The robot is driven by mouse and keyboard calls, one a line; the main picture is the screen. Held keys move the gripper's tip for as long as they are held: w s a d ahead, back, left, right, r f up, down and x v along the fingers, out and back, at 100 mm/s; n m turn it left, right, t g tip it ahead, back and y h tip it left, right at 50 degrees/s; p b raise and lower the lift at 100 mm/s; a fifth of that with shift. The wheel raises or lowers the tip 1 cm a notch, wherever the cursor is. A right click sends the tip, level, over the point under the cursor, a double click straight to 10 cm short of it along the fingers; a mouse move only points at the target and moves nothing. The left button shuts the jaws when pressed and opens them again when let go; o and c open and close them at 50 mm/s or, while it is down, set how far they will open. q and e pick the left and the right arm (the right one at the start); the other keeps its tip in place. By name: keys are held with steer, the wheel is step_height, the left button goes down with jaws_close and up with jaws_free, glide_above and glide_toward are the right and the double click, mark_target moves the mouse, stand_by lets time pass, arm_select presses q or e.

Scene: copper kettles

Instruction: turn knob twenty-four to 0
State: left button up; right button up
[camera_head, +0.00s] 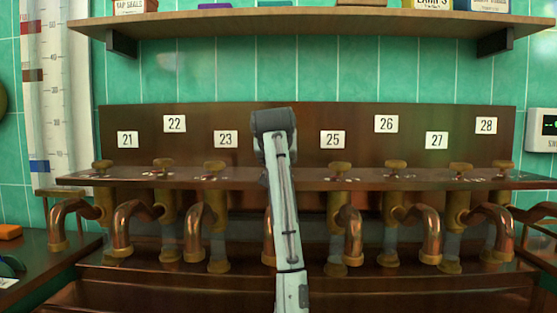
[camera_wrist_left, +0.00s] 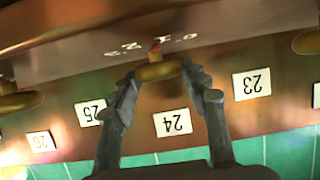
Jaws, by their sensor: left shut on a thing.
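Knob twenty-four (camera_wrist_left: 157,71) is a brass knob with a red mark on its edge facing the printed scale. In the left wrist view, which is upside down, its digits (camera_wrist_left: 175,40) run along the copper ledge and the red mark is near the middle of them; I cannot tell the exact setting. My left gripper (camera_wrist_left: 158,76) is shut on the knob, one finger at each end. The label 24 (camera_wrist_left: 172,122) shows between the fingers. In the head view my left arm hides knob twenty-four, its label and my fingers. My right gripper is not in view.
Neighbouring knobs 23 (camera_head: 214,168) and 25 (camera_head: 340,168) stand on the same ledge (camera_head: 440,182), either side of my arm. Copper spouts (camera_head: 122,228) curve down below it. A wooden shelf (camera_head: 300,22) with boxes is above the panel.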

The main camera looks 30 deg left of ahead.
arm_select(q)
steer(key=m+h, duration=0.1)
steer(key=m+t+h, duration=0.1)
steer(key=h, duration=0.1)
steer(key=m+h, duration=0.1)
steer(key=m, duration=0.1)
steer(key=shift+s+a+t+h, duration=0.15)
steer(key=shift+a+t+h, duration=0.15)
steer(key=shift+a, duration=0.05)
steer(key=shift+m+h, duration=1.4)
steer(key=shift+h, duration=0.1)
steer(key=o, duration=1.2)
steer(key=shift+c, duration=0.2)
steer(key=v, duration=1.1)
steer(key=shift+a+f, duration=0.1)
steer(key=shift+a, duration=0.25)
steer(key=shift+s+d, duration=0.15)
steer(key=shift+s, duration=0.35)
